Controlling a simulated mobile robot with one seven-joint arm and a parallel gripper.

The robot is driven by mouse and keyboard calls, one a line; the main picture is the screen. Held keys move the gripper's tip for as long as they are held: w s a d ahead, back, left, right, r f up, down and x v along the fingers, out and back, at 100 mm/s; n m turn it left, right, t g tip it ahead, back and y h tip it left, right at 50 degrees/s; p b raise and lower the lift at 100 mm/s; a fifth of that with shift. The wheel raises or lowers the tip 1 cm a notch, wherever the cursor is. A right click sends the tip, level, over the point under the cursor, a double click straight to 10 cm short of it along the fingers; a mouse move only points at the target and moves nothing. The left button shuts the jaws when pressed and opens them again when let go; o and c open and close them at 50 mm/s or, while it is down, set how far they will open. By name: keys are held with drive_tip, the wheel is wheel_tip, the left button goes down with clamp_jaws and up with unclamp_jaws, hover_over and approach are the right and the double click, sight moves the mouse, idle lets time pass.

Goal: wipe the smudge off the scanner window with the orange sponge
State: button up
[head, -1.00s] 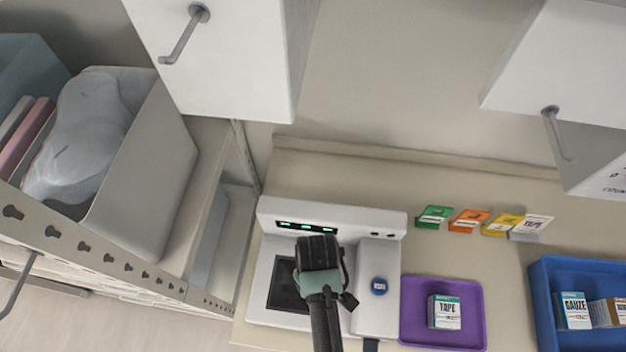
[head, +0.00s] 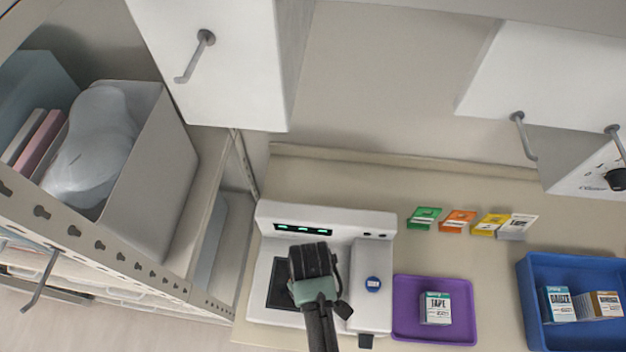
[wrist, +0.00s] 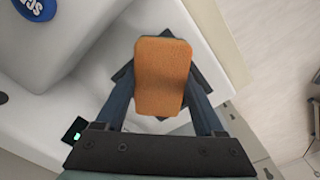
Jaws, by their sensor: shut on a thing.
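The scanner (head: 272,245) is a white unit on the counter with a dark window (head: 281,285) in its left part. My gripper (head: 312,262) is over the scanner, just right of the window's visible part, and covers the rest of it in the head view. In the wrist view my gripper (wrist: 160,95) is shut on the orange sponge (wrist: 162,75). The sponge hides most of the dark window (wrist: 125,48); only its edges show around it. I cannot tell whether the sponge touches the window. No smudge shows on the visible parts.
A purple tray (head: 400,328) holding a tape box (head: 436,308) stands right of the scanner. A blue bin (head: 535,330) with boxes is farther right. Several coloured cards stand behind. A metal shelf (head: 120,262) borders the left, and white cabinets (head: 215,65) hang above.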

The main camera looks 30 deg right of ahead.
drive_tip(key=shift+r+p, duration=1.9)
drive_tip(key=shift+r, duration=0.4)
